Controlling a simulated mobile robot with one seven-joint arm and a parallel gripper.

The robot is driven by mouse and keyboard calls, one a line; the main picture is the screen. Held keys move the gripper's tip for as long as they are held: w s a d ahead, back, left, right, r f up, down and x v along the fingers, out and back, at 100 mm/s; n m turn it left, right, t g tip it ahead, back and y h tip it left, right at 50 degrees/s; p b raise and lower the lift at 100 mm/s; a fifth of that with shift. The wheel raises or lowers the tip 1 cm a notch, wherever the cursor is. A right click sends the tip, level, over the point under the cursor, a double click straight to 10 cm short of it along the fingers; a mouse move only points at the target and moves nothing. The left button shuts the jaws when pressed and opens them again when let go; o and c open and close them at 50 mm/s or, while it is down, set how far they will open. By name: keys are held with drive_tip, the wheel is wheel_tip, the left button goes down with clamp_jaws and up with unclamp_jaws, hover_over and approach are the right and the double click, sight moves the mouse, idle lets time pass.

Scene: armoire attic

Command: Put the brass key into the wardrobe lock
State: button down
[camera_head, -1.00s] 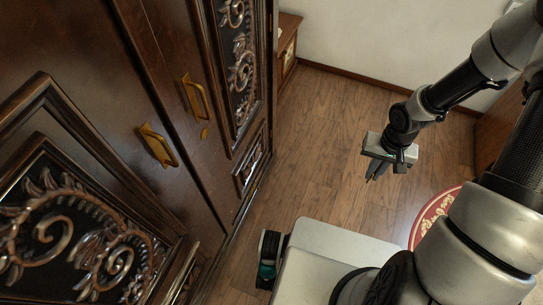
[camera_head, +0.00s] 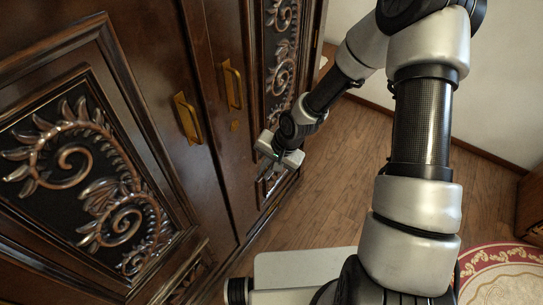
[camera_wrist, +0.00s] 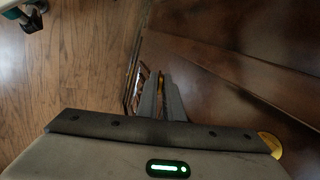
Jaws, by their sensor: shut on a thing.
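The rest of the key is hidden. A round brass plate, likely the lock (camera_wrist: 270,145), shows at the lower right of the wrist view. The key is apart from it.
The dark wooden wardrobe (camera_head: 178,150) has two brass handles, the left one (camera_head: 188,118) and the right one (camera_head: 233,87). Carved panels (camera_head: 85,180) stand out from its doors. The wooden floor (camera_head: 345,180) to the right is open. A red-and-cream rug (camera_head: 500,270) lies at the lower right.

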drive_tip(key=w+d+r+m+t+b, duration=0.7)
drive_tip(key=d+r+m+t, duration=0.1)
drive_tip(key=r+m+t, duration=0.15)
drive_tip(key=s+a+r+n+y, duration=0.1)
drive_tip(key=s+a+n+y, duration=0.4)
drive_tip(key=y, duration=0.5)
drive_tip(key=shift+s+n, duration=0.9)
drive_tip(key=shift+n, duration=0.35)
drive_tip(key=shift+y, duration=0.3)
drive_tip(key=shift+x, duration=2.8)
drive_tip(key=shift+s+a+f+p, duration=0.1)
drive_tip(key=shift+p, duration=0.5)
